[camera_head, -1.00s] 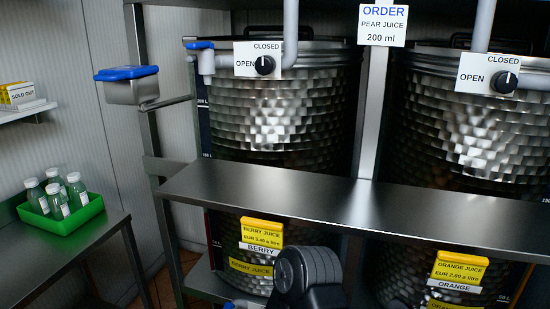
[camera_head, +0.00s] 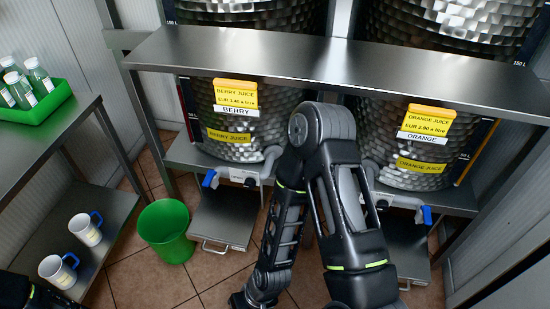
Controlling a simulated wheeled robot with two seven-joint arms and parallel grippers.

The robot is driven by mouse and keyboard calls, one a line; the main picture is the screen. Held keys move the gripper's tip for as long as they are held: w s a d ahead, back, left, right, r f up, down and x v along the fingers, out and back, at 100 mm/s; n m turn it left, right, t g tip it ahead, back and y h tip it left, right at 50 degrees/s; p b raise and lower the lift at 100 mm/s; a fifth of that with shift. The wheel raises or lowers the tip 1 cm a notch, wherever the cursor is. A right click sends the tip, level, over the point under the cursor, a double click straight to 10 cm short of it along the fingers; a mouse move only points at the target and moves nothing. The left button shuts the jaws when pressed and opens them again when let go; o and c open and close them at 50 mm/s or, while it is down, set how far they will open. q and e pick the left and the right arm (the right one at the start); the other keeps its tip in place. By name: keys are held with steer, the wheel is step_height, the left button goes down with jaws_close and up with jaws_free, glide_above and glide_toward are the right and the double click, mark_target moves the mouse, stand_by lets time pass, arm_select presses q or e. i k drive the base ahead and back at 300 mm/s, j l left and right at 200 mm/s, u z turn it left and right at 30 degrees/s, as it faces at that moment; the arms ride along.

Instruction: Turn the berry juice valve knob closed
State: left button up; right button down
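The berry juice vat (camera_head: 262,125) is a dimpled steel drum with yellow and white labels reading BERRY. Its top, where a knob plate showed earlier, is out of view. Low on the vat, a grey tap with a blue end (camera_head: 209,178) sticks out above a small steel shelf. A pale plate with a small dark part (camera_head: 238,177) sits on this tap, too small to read. One of my arms folds up in the middle, partly in front of the vat, its forearm running down to the bottom edge. Part of another arm shows at the lower left. Neither gripper shows clearly.
A steel ledge (camera_head: 300,57) crosses in front of both vats. The orange juice vat (camera_head: 380,120) stands right. A green bin (camera_head: 166,231) is on the tiled floor. At left, a table holds a green tray (camera_head: 45,106) of bottles, with two mugs (camera_head: 86,229) on its lower shelf.

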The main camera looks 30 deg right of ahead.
mark_target(250, 184)
steer(key=z, duration=0.8)
steer(key=l, duration=0.55)
steer(key=i+l+u, duration=0.15)
steer(key=l, duration=0.35)
